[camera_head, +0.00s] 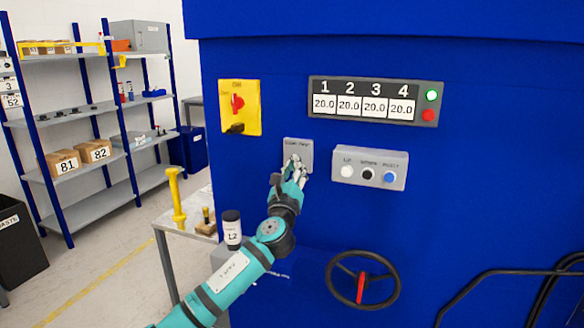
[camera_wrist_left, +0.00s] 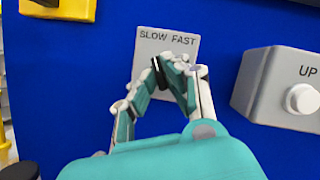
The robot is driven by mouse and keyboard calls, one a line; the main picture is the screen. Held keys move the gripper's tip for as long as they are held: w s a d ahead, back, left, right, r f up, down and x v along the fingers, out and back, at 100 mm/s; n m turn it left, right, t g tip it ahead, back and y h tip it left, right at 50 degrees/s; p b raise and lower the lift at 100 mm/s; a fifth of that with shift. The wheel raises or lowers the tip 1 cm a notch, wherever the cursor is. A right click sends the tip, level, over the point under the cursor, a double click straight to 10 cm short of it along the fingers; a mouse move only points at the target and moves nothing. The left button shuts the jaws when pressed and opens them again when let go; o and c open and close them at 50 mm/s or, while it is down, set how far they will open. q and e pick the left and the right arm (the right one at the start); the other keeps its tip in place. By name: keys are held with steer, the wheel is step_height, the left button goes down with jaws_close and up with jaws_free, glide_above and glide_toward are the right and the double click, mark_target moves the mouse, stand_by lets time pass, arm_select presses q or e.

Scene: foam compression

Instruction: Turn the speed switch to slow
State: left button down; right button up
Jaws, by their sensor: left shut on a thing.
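The speed switch plate (camera_head: 298,146) is a small grey panel on the blue machine front, below the yellow switch box. In the left wrist view the plate (camera_wrist_left: 183,42) reads SLOW and FAST along its top edge. My left gripper (camera_head: 295,164) is at the plate, its fingers pointing at the panel. In the left wrist view the left gripper (camera_wrist_left: 163,72) is shut on the black switch knob (camera_wrist_left: 158,73), which tilts a little, its top toward the left, the SLOW side. The fingers hide much of the knob. My right gripper is in neither view.
A grey button box (camera_head: 369,166) sits close to the right of the plate. A yellow box with a red rotary switch (camera_head: 238,103) is at the upper left. A numbered display panel (camera_head: 375,101) is above. A black handwheel (camera_head: 363,280) sits below.

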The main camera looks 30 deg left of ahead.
arm_select(q)
steer(key=shift+r+n+g+y+p, duration=0.3)
steer(key=shift+n+g+y, duration=0.15)
steer(key=shift+n, duration=0.9)
steer(key=shift+r+n+g+y+p, duration=0.15)
steer(key=shift+r+n+g+y, duration=0.3)
steer(key=shift+n, duration=0.9)
steer(key=shift+f, duration=0.15)
steer(key=c, duration=1.4)
jaws_free()
steer(key=shift+f, duration=0.1)
steer(key=shift+w+f, duration=0.1)
steer(key=shift+f, duration=0.2)
steer(key=v, duration=1.2)
steer(key=shift+w, duration=0.1)
steer(key=shift+o, duration=0.2)
